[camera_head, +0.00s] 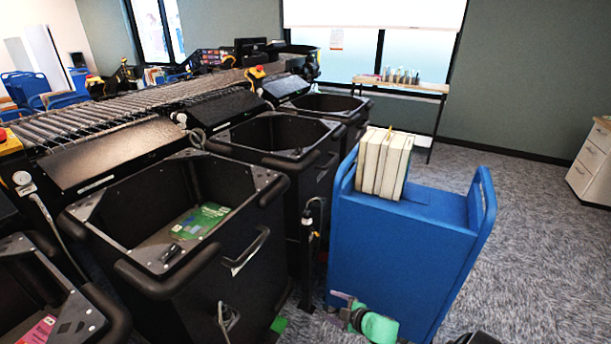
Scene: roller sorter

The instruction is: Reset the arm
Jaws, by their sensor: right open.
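My right gripper (342,308) is low at the bottom centre, in front of the lower left part of the blue book cart (400,260). Its jaws are open and look empty. A green part of my right arm (376,326) shows just behind the jaws. I cannot make out my left gripper in this view.
Several pale books (384,162) stand upright on the cart's left end. Left of it are black bins; the nearest full one (185,255) holds a green book (200,220). A roller conveyor (130,110) runs behind them. Carpet (540,240) is clear at right.

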